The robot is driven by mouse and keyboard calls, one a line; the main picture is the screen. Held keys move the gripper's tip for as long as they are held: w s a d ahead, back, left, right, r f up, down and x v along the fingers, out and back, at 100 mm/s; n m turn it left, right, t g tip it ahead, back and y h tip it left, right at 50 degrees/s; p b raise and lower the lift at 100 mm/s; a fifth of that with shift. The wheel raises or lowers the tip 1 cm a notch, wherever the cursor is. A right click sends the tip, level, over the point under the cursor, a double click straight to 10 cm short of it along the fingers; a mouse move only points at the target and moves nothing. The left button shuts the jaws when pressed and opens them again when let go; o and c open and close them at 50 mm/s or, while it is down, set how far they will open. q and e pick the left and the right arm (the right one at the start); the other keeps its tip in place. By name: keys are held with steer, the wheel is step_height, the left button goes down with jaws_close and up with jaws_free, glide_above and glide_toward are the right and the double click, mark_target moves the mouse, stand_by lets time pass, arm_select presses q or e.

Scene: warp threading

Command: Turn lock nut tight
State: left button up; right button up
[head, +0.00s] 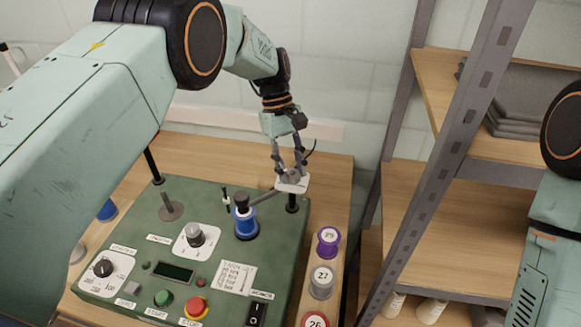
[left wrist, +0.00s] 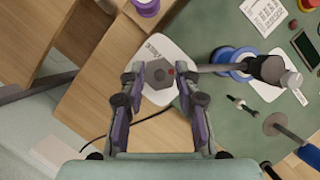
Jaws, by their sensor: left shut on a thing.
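The lock nut, a grey hex-shaped piece (left wrist: 157,76), sits on a white label plate (left wrist: 165,50) at the green machine's far right corner. It also shows small and partly hidden in the head view (head: 291,178). My left gripper (head: 289,168) comes down from above with its fingers shut on the nut; in the left wrist view the fingertips (left wrist: 160,82) lie on either side of it. A grey bar (left wrist: 222,68) runs from the nut's area toward a blue spool (head: 246,224) with a black top. My right gripper is not in view.
The green machine (head: 120,230) carries knobs, a display, a green button (head: 163,298) and a red button (head: 196,306). Numbered spools, including a purple one (head: 328,241) and a grey one (head: 321,282), stand on the wooden table right of it. A metal-framed shelf (head: 455,165) stands further right.

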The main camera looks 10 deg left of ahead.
mark_target(292, 171)
arm_select(q)
steer(key=m+y, duration=0.1)
steer(key=m, duration=0.1)
steer(key=m+y+b, duration=0.1)
steer(key=m, duration=0.2)
steer(key=shift+w+d+r+g+b, duration=0.15)
steer(key=shift+g+b, duration=0.15)
steer(key=shift+g, duration=0.1)
steer(key=shift+m, duration=0.4)
steer(key=o, duration=1.1)
steer(key=shift+o, duration=0.2)
step_height(292, 171, up, 10)
